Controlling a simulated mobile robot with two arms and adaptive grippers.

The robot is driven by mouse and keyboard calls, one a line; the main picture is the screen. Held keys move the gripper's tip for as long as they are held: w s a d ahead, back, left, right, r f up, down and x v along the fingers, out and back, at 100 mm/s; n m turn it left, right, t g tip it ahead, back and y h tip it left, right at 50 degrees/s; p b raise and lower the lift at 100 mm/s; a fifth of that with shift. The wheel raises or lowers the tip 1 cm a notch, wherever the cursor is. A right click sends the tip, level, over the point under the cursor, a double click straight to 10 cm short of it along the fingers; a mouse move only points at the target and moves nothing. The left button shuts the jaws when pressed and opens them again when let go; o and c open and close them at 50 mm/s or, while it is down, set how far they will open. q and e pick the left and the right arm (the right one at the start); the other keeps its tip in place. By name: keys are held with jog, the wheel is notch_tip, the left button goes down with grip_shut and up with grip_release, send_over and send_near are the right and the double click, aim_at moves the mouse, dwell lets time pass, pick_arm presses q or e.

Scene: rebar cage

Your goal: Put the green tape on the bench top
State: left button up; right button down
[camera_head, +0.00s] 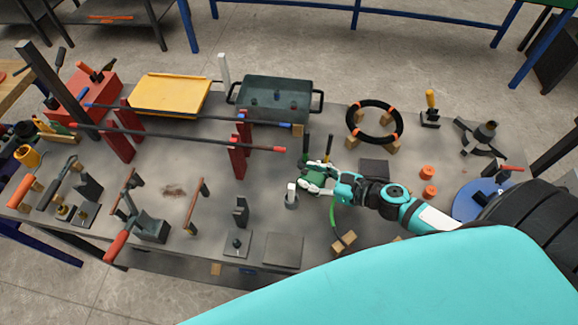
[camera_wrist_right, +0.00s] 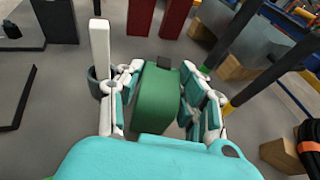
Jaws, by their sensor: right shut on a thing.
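The green tape (camera_wrist_right: 157,100) is a blocky dark green body with a darker top piece. It sits between the fingers of my right gripper (camera_wrist_right: 160,98) in the right wrist view. In the head view my right gripper (camera_head: 316,179) is over the right-middle part of the grey bench top (camera_head: 270,213), closed around the tape, which is mostly hidden there. I cannot tell whether the tape touches the bench. My left gripper is not in view.
A white upright piece in a grey cup (camera_head: 291,200) stands close beside my right gripper. Red posts (camera_head: 238,160) carry long bars to the left. A black ring on wooden blocks (camera_head: 374,122) is behind right. A green curved strip (camera_head: 334,216) and wooden blocks (camera_head: 344,242) are in front.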

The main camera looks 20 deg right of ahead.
aim_at(303, 172)
jog(key=w, duration=0.1)
jog(key=w+a+r, duration=0.1)
jog(key=shift+w+a+p, duration=0.25)
jog(key=shift+w+p, duration=0.05)
jog(key=shift+w+a, duration=0.2)
jog(key=shift+w, duration=0.05)
jog(key=shift+w+a, duration=0.15)
jog(key=shift+w, duration=0.15)
jog(key=shift+w+a+r+p, duration=0.1)
jog(key=shift+w+a+p, duration=0.25)
jog(key=shift+w, duration=0.2)
jog(key=shift+w+a+r+p, duration=0.1)
jog(key=shift+w+a+p, duration=0.25)
jog(key=shift+w, duration=0.2)
jog(key=shift+w+a+f, duration=0.1)
jog(key=shift+a+f, duration=0.05)
jog(key=shift+f, duration=0.8)
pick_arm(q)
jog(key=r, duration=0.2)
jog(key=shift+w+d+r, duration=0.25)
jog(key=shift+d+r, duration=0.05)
